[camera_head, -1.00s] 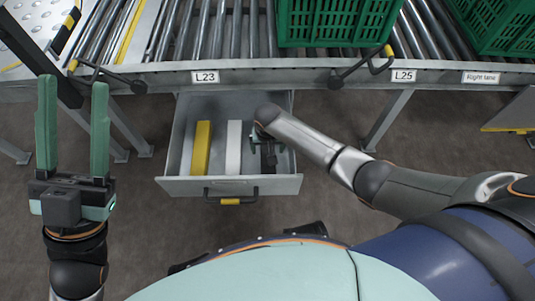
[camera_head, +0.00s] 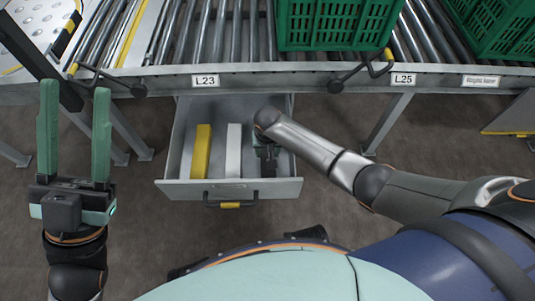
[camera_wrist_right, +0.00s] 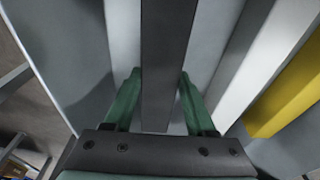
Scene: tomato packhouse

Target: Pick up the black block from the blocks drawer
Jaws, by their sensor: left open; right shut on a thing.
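The blocks drawer (camera_head: 230,191) is pulled out under the conveyor. The black block (camera_wrist_right: 167,45) shows in the right wrist view as a long dark bar between the green fingers. My right gripper (camera_wrist_right: 158,78) reaches down into the right part of the drawer and is shut on this block. In the head view my right wrist and gripper (camera_head: 265,152) hide most of the block, and I cannot tell whether it is clear of the drawer floor. My left gripper (camera_head: 75,135) is open and empty, fingers up, left of the drawer.
A white block (camera_head: 233,150) and a yellow block (camera_head: 201,150) lie in the drawer, left of the right gripper. The roller conveyor (camera_head: 220,35) with green crates (camera_head: 338,25) stands above. A support leg (camera_head: 388,122) stands right of the drawer. Floor between left gripper and drawer is clear.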

